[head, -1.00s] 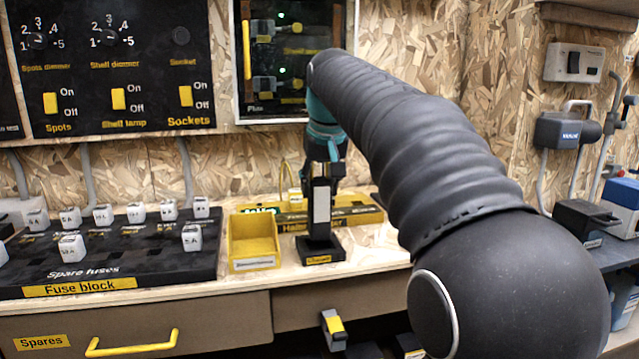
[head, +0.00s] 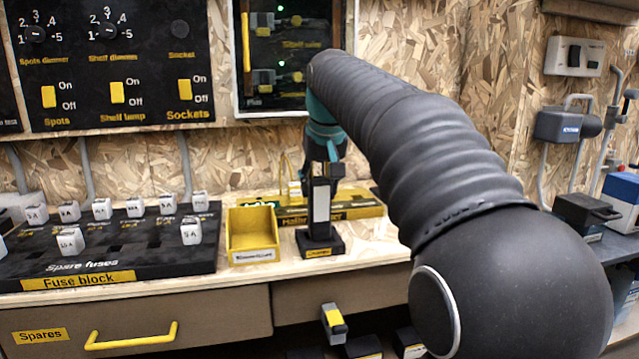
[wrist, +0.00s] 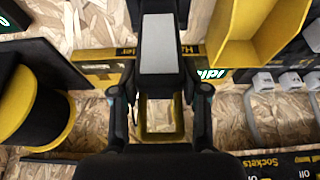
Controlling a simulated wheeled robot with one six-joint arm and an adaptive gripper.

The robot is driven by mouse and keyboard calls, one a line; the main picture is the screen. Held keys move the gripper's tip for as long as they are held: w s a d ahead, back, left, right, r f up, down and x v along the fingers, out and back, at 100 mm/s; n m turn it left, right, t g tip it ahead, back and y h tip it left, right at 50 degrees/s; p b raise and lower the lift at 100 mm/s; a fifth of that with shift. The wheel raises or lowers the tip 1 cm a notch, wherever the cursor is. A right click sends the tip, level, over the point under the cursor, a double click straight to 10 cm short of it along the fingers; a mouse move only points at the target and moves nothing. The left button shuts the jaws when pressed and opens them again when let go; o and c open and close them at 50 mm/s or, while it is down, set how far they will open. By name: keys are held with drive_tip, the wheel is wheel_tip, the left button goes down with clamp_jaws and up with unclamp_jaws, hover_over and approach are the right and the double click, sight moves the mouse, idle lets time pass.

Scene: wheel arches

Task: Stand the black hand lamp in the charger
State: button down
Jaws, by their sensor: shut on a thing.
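The black hand lamp (head: 321,203) with a pale grey panel stands upright in the head view, its lower end at the black charger (head: 320,242) on the bench. Whether it is fully seated in the charger I cannot tell. My gripper (head: 323,165) is at the lamp's top, pointing down, shut on it. In the wrist view the lamp (wrist: 160,45) extends up the picture from between the fingers of my gripper (wrist: 160,105). The charger is hidden there behind the lamp.
A yellow bin (head: 252,236) stands just left of the charger. The fuse block (head: 110,245) with several white fuses lies further left. A yellow-edged holder (head: 345,211) runs behind the lamp. Bare bench shows right of the charger.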

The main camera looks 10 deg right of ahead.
drive_tip(key=shift+f, duration=0.8)
idle(0.7)
drive_tip(key=c, duration=0.5)
unclamp_jaws()
drive_tip(key=o, duration=0.5)
drive_tip(key=shift+r, duration=0.1)
wheel_tip(320, 180, up, 6)
drive_tip(key=p, duration=0.6)
drive_tip(key=shift+r, duration=0.15)
drive_tip(key=shift+r+p, duration=0.6)
drive_tip(key=shift+r, duration=0.7)
